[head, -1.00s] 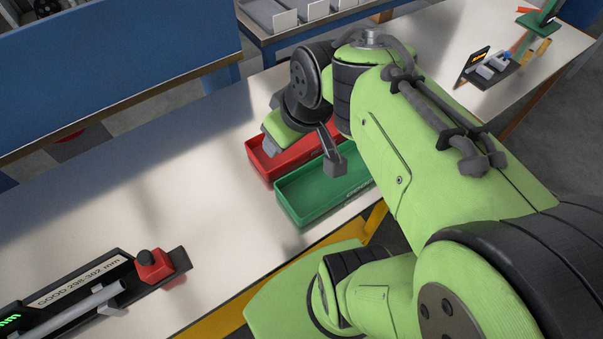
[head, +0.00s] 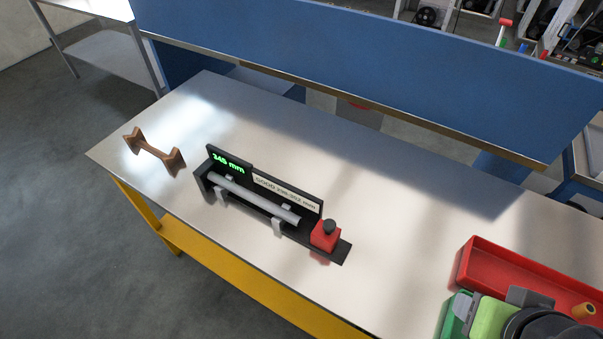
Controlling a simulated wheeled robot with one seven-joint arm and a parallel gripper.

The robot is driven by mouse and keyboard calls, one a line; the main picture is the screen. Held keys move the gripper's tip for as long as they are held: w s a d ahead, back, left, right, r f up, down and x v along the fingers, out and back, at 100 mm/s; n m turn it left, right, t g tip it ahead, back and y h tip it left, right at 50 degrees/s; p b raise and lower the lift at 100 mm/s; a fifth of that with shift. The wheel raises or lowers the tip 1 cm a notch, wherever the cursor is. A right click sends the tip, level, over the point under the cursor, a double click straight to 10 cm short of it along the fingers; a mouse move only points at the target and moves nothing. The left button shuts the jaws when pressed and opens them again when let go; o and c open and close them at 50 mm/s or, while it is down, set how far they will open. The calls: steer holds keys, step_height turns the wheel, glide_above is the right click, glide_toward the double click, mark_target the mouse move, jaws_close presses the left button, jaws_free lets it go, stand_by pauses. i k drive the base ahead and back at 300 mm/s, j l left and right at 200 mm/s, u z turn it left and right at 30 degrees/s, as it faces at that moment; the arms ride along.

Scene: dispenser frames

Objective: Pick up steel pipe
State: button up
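The steel pipe (head: 250,197) is a grey cylinder lying lengthwise in a black measuring fixture (head: 272,228) on the white table. It rests on light grey supports, with its right end near a red block. The fixture's green display seems to read 345 mm, and its label reads GOOD 298-302 mm. My gripper (head: 528,297) shows only in part at the bottom right, by the red and green bins and well away from the pipe. A grey finger-like block shows; the opening is hidden.
A red block with a black knob (head: 326,234) stands at the fixture's right end. A wooden stand (head: 154,151) is to its left. A red bin (head: 470,262) and a green bin (head: 456,312) are at the lower right. A blue panel (head: 340,65) runs behind. The table between fixture and bins is clear.

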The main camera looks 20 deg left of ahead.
mark_target(273, 209)
steer(key=u, duration=1.85)
